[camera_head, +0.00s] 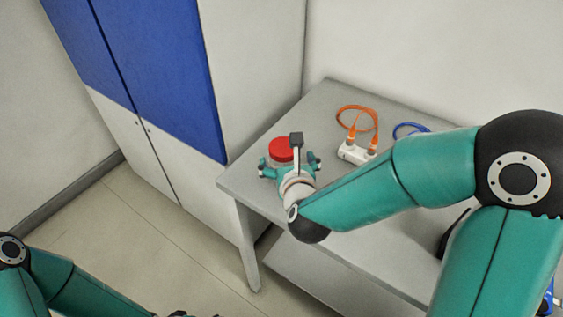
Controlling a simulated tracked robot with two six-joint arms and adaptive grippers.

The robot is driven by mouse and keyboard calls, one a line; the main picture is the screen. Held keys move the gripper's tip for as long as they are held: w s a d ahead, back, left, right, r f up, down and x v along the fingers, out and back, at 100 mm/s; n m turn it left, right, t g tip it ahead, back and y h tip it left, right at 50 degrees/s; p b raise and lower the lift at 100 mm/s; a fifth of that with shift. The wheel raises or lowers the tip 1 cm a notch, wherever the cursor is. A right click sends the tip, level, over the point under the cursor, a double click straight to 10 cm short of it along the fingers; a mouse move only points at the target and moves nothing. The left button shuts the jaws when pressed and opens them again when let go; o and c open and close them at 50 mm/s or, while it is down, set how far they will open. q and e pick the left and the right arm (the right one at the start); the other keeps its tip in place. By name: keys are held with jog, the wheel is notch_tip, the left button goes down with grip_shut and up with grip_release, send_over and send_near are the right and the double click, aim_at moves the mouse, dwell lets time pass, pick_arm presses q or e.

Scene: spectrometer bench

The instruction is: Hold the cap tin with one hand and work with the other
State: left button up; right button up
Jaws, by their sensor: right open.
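The cap tin (281,149) shows as a round red top near the left end of the grey bench. My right gripper (290,162) is open, with its fingers spread to either side of the tin's near side. The gripper hides the lower part of the tin, and I cannot tell whether the fingers touch it. My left arm is low at the left, away from the bench. Only a dark tip of my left gripper (182,314) shows at the bottom edge, so its opening is hidden.
On the grey bench (240,180), a white box (356,153) with an orange cable (373,116) stands right of the tin. A blue cable (408,128) lies farther right, partly behind my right arm. A blue and white cabinet (165,75) stands close to the bench's left end.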

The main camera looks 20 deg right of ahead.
jog(key=p+x, duration=0.1)
jog(key=x, duration=0.3)
jog(key=shift+w+a, duration=0.1)
jog(key=shift+c, duration=0.2)
jog(key=c, duration=1.2)
jog(key=shift+r, duration=0.1)
jog(key=shift+c, duration=0.2)
notch_tip(320, 180, up, 20)
jog(key=p, duration=0.2)
jog(key=shift+p, duration=0.3)
